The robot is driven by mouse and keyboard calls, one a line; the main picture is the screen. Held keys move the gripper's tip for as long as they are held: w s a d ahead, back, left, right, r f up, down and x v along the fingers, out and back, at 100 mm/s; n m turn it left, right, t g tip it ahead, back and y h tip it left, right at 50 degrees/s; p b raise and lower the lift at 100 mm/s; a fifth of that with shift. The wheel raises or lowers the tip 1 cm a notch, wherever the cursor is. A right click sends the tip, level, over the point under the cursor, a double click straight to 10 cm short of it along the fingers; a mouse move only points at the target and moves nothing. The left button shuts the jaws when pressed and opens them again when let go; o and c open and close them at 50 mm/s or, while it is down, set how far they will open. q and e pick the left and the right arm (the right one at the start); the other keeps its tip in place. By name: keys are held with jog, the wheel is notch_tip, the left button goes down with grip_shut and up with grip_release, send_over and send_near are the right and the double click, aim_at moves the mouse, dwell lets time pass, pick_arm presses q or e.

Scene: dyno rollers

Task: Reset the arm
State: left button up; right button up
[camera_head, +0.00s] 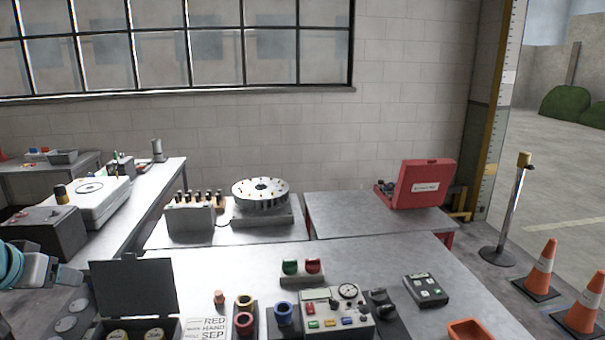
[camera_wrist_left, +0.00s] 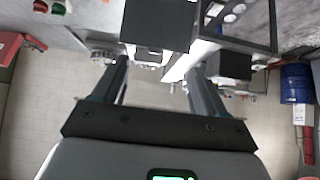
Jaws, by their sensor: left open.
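My left gripper (camera_wrist_left: 160,85) shows in the left wrist view with its two fingers spread apart and nothing between them. In the head view the left arm comes in at the lower left edge, and the left gripper (camera_head: 66,276) is beside the open dark box (camera_head: 135,290), to its left. The fingers look clear of the box, but the exact gap is hard to tell. My right gripper does not show in either view.
The front table (camera_head: 225,268) holds a control box (camera_head: 336,310), colored rollers and a keypad (camera_head: 426,290). Behind stand a round dial device (camera_head: 260,194) and an open red case (camera_head: 423,184). A stanchion (camera_head: 515,210) and traffic cones (camera_head: 541,270) stand on the floor at right.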

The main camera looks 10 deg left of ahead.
pick_arm(q)
jog(key=w+d+f+g+h, duration=0.1)
jog(key=w+d+f, duration=0.25)
jog(key=f, duration=0.55)
jog(key=w+d+f+g+h, duration=0.1)
jog(key=w+d+f, duration=0.1)
jog(key=d+f, duration=0.45)
jog(key=s+d+f+g+h, duration=0.1)
jog(key=d+f, duration=0.4)
jog(key=f, duration=0.3)
jog(key=s+d+f+g+h, duration=0.1)
jog(key=s+d+f, duration=0.1)
jog(key=d+f, duration=0.5)
jog(key=s+d+f+g+h, duration=0.1)
jog(key=s+d+f+g, duration=0.1)
jog(key=s+d+f, duration=0.5)
jog(key=s+d+f+g+h, duration=0.1)
jog(key=s+d+f+g, duration=0.1)
jog(key=s+d+f, duration=0.6)
jog(key=s+f, duration=0.2)
jog(key=s, duration=0.5)
jog(key=shift+d+m, duration=0.2)
jog(key=shift+m, duration=0.1)
